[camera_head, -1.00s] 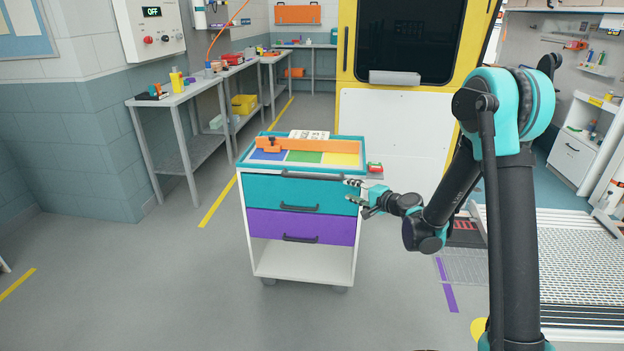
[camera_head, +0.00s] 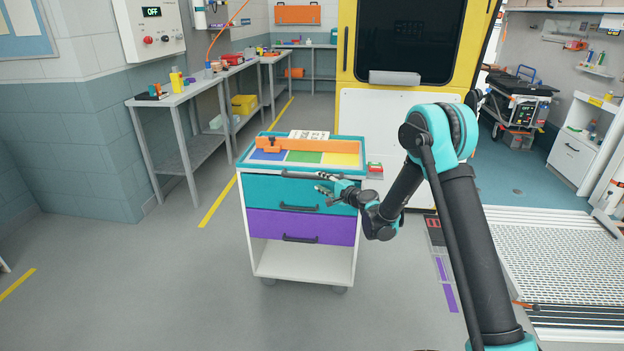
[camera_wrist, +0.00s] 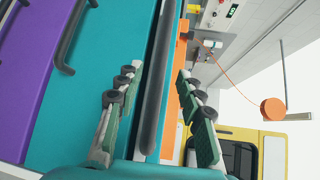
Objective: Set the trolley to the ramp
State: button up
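The trolley (camera_head: 252,240) stands upright on the grey floor in mid view, with a teal drawer (camera_head: 300,193), a purple drawer (camera_head: 300,227) and an open white shelf below. A dark bar handle (camera_head: 312,175) runs along its top front edge. My gripper (camera_head: 324,184) is at the right part of the trolley's front, close to this bar. In the wrist view, my gripper (camera_wrist: 160,70) is open, its green-padded fingers on either side of the bar (camera_wrist: 155,85), with gaps between. The ramp (camera_head: 560,245), a pale perforated metal slope, lies at the right, partly behind my arm.
Workbenches (camera_head: 190,95) line the left wall. A yellow-framed vehicle door (camera_head: 400,120) stands behind the trolley. A wheeled stretcher (camera_head: 520,100) stands beyond the ramp. The floor in front and left is clear.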

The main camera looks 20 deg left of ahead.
aim_at(314, 178)
jog(key=shift+x, duration=3.1)
grip_shut()
